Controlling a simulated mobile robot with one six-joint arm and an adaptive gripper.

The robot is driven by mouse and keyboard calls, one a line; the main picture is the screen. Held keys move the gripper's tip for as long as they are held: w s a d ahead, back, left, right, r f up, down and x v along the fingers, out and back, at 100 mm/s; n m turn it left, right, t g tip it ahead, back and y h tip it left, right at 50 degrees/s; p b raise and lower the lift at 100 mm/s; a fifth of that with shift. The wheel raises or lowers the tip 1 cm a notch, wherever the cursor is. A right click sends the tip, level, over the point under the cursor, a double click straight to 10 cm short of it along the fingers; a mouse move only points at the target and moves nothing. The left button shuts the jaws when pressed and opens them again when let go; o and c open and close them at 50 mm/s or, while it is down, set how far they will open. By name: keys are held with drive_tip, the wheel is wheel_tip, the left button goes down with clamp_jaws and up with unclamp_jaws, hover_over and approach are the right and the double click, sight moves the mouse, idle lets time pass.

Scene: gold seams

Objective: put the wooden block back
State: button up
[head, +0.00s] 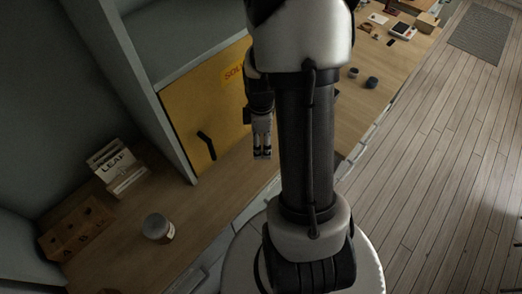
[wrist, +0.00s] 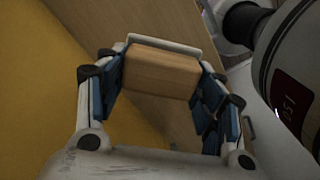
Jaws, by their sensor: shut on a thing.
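My gripper (wrist: 160,85) is shut on a wooden block (wrist: 160,72), a light brown box between the blue-padded fingers in the wrist view. In the head view my gripper (head: 262,152) hangs in front of the yellow cabinet door, pointing down above the wooden counter (head: 235,178). The block cannot be made out there. I cannot tell how far it is above the counter.
The yellow door (head: 205,100) has a dark handle (head: 206,145). Two dark cups (head: 372,82) stand on the counter's right stretch.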

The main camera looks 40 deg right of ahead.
wheel_tip(320, 180, down, 4)
drive_tip(key=shift+r+b, duration=0.1)
drive_tip(key=shift+b, duration=0.45)
drive_tip(key=shift+f, duration=0.45)
drive_tip(key=shift+c, duration=0.5)
drive_tip(key=o, duration=1.2)
